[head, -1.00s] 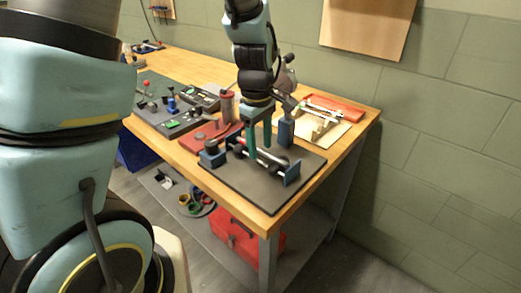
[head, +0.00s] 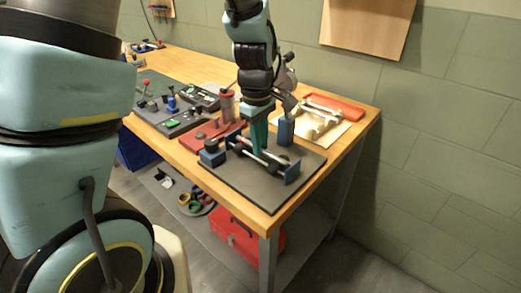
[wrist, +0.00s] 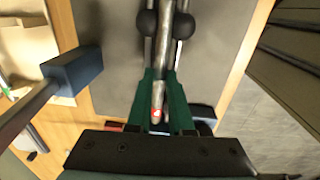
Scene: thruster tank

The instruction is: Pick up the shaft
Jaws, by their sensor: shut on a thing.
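The shaft (wrist: 165,48) is a long silver rod that runs between the green fingers in the wrist view. In the wrist view my gripper (wrist: 161,92) is shut on the shaft. Two dark round balls (wrist: 147,22) sit beside the rod. I cannot tell whether the shaft still touches its supports.
A blue upright block (head: 285,130) stands close behind the gripper. A red tray (head: 334,107) and a light board lie at the back right. A red plate with a grey cylinder (head: 227,103) is to the left. The mat's front part is clear.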

